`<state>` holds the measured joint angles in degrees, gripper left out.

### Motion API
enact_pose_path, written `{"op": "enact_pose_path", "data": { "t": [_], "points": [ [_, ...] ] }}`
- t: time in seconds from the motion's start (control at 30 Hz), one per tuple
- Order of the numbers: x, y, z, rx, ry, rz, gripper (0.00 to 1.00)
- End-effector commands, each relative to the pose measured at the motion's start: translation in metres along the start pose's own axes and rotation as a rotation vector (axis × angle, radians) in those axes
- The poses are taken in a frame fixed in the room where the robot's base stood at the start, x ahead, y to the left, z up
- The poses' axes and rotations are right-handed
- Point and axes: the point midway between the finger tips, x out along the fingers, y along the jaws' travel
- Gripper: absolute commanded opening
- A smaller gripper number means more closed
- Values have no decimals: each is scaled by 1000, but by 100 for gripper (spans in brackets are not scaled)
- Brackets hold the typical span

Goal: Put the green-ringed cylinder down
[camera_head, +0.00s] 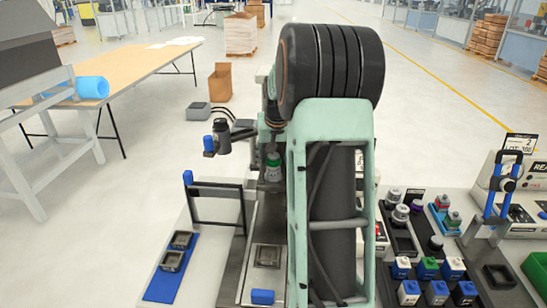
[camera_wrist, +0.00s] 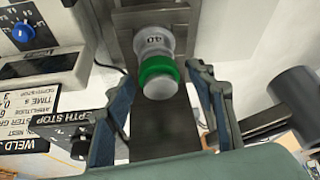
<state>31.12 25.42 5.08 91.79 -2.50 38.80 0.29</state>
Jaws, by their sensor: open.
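The green-ringed cylinder (camera_wrist: 155,82) is pale grey with a bright green band and a dark marking. In the wrist view it lies between the fingertips of my gripper (camera_wrist: 160,76), with its rounded end towards me. The two blue-grey fingers stand apart on either side of it, so my gripper is open around it. A grey metal fixture (camera_wrist: 122,20) is just beyond the cylinder; whether the two touch cannot be told. In the head view the cylinder (camera_head: 272,170) shows just left of my arm, which hides most of my gripper.
A blue plate (camera_head: 157,288) with two small square holders lies at the lower left, beside a black frame (camera_head: 215,187). A square holder (camera_head: 267,255) is on the bench below the cylinder. Small cylinders and coloured blocks (camera_head: 427,267) crowd the right side, near a display box (camera_head: 520,180).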

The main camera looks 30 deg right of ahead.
Motion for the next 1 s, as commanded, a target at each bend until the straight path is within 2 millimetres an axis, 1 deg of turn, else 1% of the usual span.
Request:
{"op": "enact_pose_path", "data": {
  "t": [0.1, 0.17, 0.27, 0.5, 0.6, 0.7, 0.8, 1.0],
  "points": [
    [-6, 0, -2, 0, 2, 0, 50],
    [-14, 0, -2, 0, 4, 1, 50],
    [-32, 0, -2, -1, 6, 1, 50],
    [-85, 0, -2, 0, 6, 1, 50],
    [-102, 0, -2, 0, 4, 0, 50],
    [-114, 0, -1, 0, 2, 0, 50],
    [-120, 0, -1, 0, 1, 0, 50],
    [-123, 0, -1, 0, 0, 0, 50]
  ]
}}
